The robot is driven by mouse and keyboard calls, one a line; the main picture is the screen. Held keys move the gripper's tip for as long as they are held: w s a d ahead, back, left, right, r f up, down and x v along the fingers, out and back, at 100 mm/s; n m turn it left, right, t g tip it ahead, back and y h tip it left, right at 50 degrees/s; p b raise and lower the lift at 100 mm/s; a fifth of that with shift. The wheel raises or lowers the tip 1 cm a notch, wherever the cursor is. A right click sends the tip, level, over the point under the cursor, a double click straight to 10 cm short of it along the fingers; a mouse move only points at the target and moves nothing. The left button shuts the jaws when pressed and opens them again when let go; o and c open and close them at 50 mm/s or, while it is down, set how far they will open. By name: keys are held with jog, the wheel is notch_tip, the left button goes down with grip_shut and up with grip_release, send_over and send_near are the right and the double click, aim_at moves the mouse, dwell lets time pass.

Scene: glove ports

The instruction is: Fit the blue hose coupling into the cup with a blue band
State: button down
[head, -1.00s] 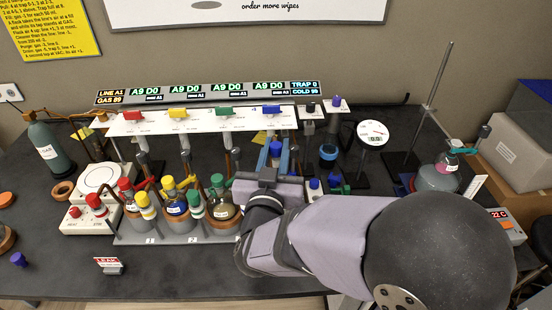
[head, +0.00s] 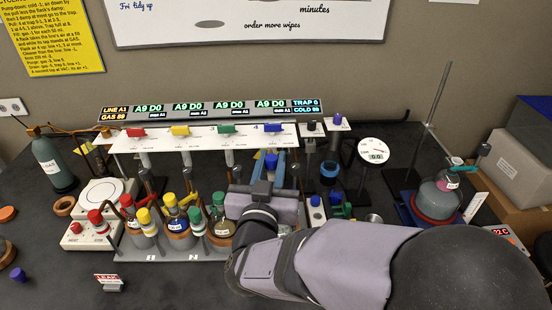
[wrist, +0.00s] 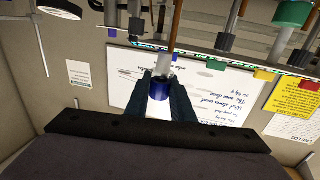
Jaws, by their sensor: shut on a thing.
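My gripper (head: 270,168) is shut on the blue hose coupling (head: 271,160), below the blue tap of the white manifold. In the wrist view the blue coupling (wrist: 158,90) sits between the two dark fingers, with a pale tube-like piece (wrist: 164,64) beyond it. A dark cup with a blue band (head: 329,172) stands behind and to the right of my gripper in the head view. The coupling is apart from this cup. My gripper body and arm hide the bench in front of them.
Capped flasks (head: 180,226) stand in a rack close left of my gripper. The manifold (head: 205,137) spans the back above it. Small blue- and green-topped pieces (head: 340,206) and a round gauge (head: 373,151) are to the right.

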jog(key=s+a+p, duration=0.1)
jog(key=s+a, duration=0.3)
jog(key=a, duration=0.1)
jog(key=shift+a, duration=0.35)
dwell(0.6)
jog(key=shift+s, duration=0.1)
jog(key=shift+f, duration=0.15)
jog(key=shift+f+b, duration=2.95)
jog(key=shift+f, duration=0.85)
jog(key=shift+f+b, duration=0.9)
jog(key=shift+f, duration=0.9)
jog(key=c, duration=1.5)
grip_release()
jog(key=shift+o, duration=0.2)
jog(key=shift+s, duration=0.1)
